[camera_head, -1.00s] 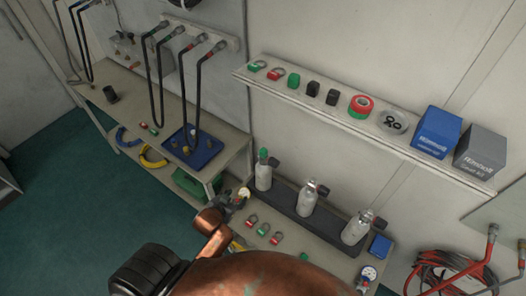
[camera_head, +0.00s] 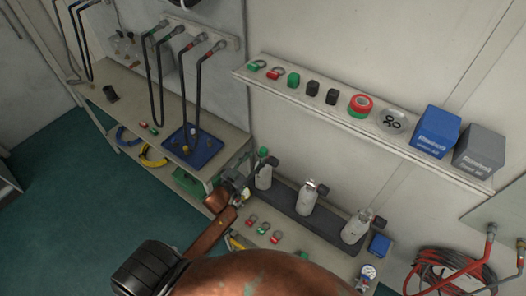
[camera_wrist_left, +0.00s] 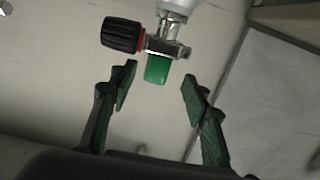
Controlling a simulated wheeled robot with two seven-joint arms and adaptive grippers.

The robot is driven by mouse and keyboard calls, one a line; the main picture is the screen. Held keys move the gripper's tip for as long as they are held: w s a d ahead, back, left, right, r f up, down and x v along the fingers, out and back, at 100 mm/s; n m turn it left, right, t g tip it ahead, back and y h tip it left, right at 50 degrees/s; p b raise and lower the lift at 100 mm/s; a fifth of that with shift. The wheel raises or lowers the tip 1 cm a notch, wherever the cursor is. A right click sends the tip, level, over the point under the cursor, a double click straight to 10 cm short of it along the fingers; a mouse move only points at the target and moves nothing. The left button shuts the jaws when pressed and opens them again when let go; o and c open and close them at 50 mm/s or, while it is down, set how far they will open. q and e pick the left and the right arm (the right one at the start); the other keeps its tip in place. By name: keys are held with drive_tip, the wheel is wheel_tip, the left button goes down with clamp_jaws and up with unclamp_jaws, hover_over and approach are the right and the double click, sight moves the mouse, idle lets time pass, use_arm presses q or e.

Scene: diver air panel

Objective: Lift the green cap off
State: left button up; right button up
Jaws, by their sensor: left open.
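The green cap (camera_head: 263,150) tops the valve of the leftmost grey-white cylinder (camera_head: 263,177). In the left wrist view the cap (camera_wrist_left: 157,69) shows close, beside the valve's black knob (camera_wrist_left: 122,35) with a red ring. My left gripper (camera_head: 243,179) is just left of that valve in the head view, partly hidden by its own arm. In the wrist view the left gripper (camera_wrist_left: 160,76) is open and empty, a finger on each side of the cap's end; I see no contact. My right gripper is not in view.
Two more cylinders (camera_head: 307,198) (camera_head: 355,227) stand to the right in the dark rack (camera_head: 289,201). A shelf (camera_head: 344,118) with caps, a tape roll and boxes runs above. A blue tray (camera_head: 205,157) is at left.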

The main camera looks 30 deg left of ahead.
sight(261, 153)
use_arm(q)
drive_tip(key=w, duration=0.4)
drive_tip(key=shift+w+d+r+p, duration=0.2)
drive_tip(key=shift+d+r+p, duration=0.15)
drive_tip(key=shift+d+p, duration=0.05)
drive_tip(key=shift+w, duration=0.3)
drive_tip(key=c, duration=0.8)
